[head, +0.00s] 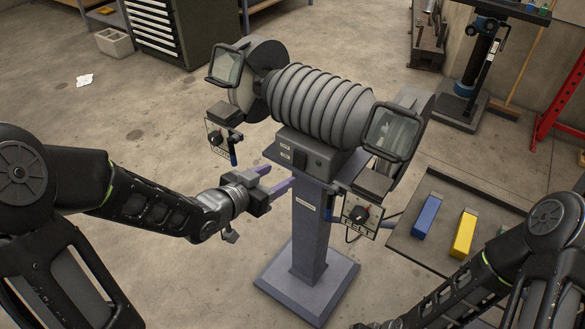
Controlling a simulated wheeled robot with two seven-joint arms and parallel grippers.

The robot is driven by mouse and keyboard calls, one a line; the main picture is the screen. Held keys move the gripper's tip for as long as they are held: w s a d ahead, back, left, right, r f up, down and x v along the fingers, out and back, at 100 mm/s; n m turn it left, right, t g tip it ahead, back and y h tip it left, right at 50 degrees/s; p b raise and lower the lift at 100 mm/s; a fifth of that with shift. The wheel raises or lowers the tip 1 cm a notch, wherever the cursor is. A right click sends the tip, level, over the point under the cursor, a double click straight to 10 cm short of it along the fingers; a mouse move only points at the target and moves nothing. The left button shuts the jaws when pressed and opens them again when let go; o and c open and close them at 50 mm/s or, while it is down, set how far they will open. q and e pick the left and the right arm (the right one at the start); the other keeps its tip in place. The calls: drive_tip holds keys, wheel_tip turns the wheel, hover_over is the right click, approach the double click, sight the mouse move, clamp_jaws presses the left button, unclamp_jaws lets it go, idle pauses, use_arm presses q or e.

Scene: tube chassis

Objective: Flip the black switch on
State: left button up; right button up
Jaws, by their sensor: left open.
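A grey bench grinder (318,105) with a ribbed motor housing stands on a purple-grey pedestal (312,225). Its base front carries small pale labels and a small dark switch (318,166); whether the switch is on or off is too small to tell. My left gripper (277,177) is open and empty, its two purple-grey fingers pointing right towards the base front, left of the switch and near the pedestal top. I cannot tell whether a finger touches anything. My right arm comes in at the bottom right; its gripper is out of the picture.
A low table (415,248) at right holds a blue block (427,217) and a yellow block (464,234). A dark drawer cabinet (168,28) stands behind.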

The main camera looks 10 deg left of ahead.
sight(298, 165)
use_arm(q)
drive_tip(key=x, duration=0.7)
drive_tip(key=shift+w+d+f, duration=0.15)
drive_tip(key=shift+w+f, duration=0.05)
drive_tip(key=shift+w, duration=0.15)
drive_tip(key=shift+c, duration=0.5)
clamp_jaws()
